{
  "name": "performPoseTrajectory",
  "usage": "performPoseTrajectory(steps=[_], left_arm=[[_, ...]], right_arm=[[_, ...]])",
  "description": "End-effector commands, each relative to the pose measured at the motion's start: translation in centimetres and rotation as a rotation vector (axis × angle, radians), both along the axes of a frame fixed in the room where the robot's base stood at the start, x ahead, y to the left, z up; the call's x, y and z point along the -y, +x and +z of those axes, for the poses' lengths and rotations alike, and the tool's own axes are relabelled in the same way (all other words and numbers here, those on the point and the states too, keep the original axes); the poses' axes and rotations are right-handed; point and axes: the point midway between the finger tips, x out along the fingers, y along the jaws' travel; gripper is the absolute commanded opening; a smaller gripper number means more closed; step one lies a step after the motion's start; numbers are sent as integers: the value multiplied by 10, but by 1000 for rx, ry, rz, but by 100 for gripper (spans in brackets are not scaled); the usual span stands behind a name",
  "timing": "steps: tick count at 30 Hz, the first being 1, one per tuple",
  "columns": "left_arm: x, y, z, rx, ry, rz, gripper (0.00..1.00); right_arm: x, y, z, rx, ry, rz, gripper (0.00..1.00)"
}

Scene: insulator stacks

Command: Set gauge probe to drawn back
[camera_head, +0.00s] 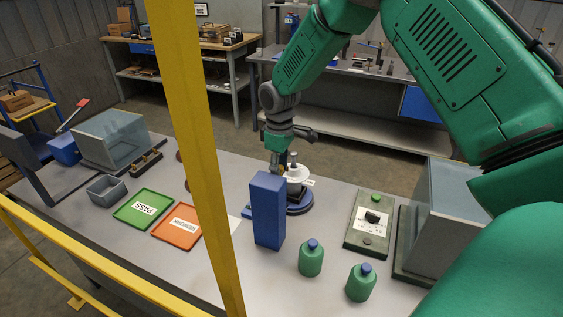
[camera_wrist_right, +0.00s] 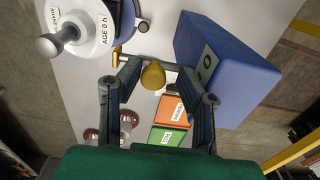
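The gauge is a tall blue block (camera_head: 268,212), which also shows in the right wrist view (camera_wrist_right: 225,65). Its probe (camera_wrist_right: 128,58) is a thin rod with a brass tip beside the white insulator disc (camera_wrist_right: 84,28); I cannot tell whether they touch. A brass knob (camera_wrist_right: 153,76) sits on the rod. My right gripper (camera_wrist_right: 158,72) is open, with its fingers on either side of the knob and a gap on both sides. In the head view the right gripper (camera_head: 277,165) is partly hidden behind the blue block. My left gripper is not in view.
A green PASS tray (camera_head: 125,220) and an orange tray (camera_head: 166,240) lie left. Two green bottles (camera_head: 311,262) and a switch box (camera_head: 367,246) stand right. A clear-sided case (camera_head: 450,215) is at far right. A yellow post (camera_head: 188,130) crosses the head view.

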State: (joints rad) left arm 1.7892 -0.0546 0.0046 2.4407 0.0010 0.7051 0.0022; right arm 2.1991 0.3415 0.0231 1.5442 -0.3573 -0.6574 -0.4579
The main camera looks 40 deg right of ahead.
Motion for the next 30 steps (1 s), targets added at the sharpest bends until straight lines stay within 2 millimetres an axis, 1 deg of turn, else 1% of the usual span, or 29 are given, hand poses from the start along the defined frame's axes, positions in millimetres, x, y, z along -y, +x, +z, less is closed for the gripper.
performPoseTrajectory(steps=[2, 5, 8, 15, 18, 21, 25, 30], left_arm=[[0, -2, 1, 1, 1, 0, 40], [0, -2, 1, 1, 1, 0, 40], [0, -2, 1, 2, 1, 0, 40], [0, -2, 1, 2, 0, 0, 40], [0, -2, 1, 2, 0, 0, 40], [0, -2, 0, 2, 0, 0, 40], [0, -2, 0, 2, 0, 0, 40], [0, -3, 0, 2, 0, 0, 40]], right_arm=[[-4, -2, 0, -8, 5, 3, 40], [-4, -2, 9, -6, 3, 3, 40], [-4, -1, 26, -4, 3, 3, 40], [-3, 0, 79, 1, 0, 1, 40], [-3, 0, 97, 2, -1, 2, 40], [-4, -1, 110, 2, -2, 1, 40], [-4, -1, 119, 1, -3, 1, 40], [-4, -2, 121, 1, -3, 0, 40]])
